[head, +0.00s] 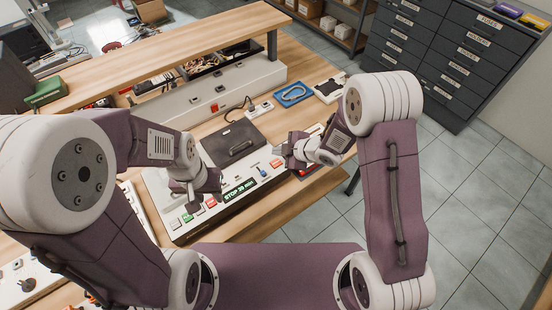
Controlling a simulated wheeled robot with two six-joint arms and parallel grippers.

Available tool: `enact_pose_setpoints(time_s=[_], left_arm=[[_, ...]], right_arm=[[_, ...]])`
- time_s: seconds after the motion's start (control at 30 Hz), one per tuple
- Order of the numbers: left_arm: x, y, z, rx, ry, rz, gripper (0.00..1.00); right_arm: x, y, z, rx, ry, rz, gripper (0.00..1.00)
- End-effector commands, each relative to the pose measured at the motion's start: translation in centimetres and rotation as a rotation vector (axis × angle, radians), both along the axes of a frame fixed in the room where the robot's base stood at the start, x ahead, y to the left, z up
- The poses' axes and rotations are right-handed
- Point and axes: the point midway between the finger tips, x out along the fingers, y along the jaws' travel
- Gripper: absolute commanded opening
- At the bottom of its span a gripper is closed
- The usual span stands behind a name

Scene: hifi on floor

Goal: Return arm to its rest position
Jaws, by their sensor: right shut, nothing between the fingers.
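My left gripper (197,198) hangs over the left part of a pale control panel (170,212), pointing down. The panel has coloured buttons and a lit display (239,188) with green text. The forearm hides this gripper's fingers, so I cannot tell its opening. My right gripper (287,152) is shut and empty. It points left, to the right of a dark lid with a handle (232,143) on the same unit. Its arm reaches in from the right, bent at the elbow.
A wooden bench (293,200) carries the unit, with a raised wooden shelf (160,58) behind. A blue tray (292,94) lies at the back right of the bench. Dark drawer cabinets (460,55) stand at the right. Tiled floor (480,200) is clear there.

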Motion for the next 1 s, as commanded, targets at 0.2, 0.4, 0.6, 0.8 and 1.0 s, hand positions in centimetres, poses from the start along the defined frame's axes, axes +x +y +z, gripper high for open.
enact_pose_setpoints(time_s=[0.2,0.4,0.6,0.8,1.0], left_arm=[[0.0,0.0,2.8,0.0,0.0,0.0,0.36],[0.0,0.0,2.6,0.0,0.0,0.0,0.36],[0.0,0.0,2.6,0.0,0.0,0.0,0.36],[0.0,0.0,2.4,0.0,0.0,0.0,0.36],[0.0,0.0,1.3,0.0,0.0,0.0,0.36]], right_arm=[[0.0,0.0,3.1,0.0,0.001,-0.001,0.0],[0.0,0.0,2.9,-0.001,0.001,-0.001,0.0],[0.0,0.0,2.9,0.0,0.001,-0.001,0.0],[0.8,-0.5,4.0,0.005,-0.028,-0.015,0.0],[3.1,-7.3,13.0,0.014,-0.134,-0.313,0.0]])
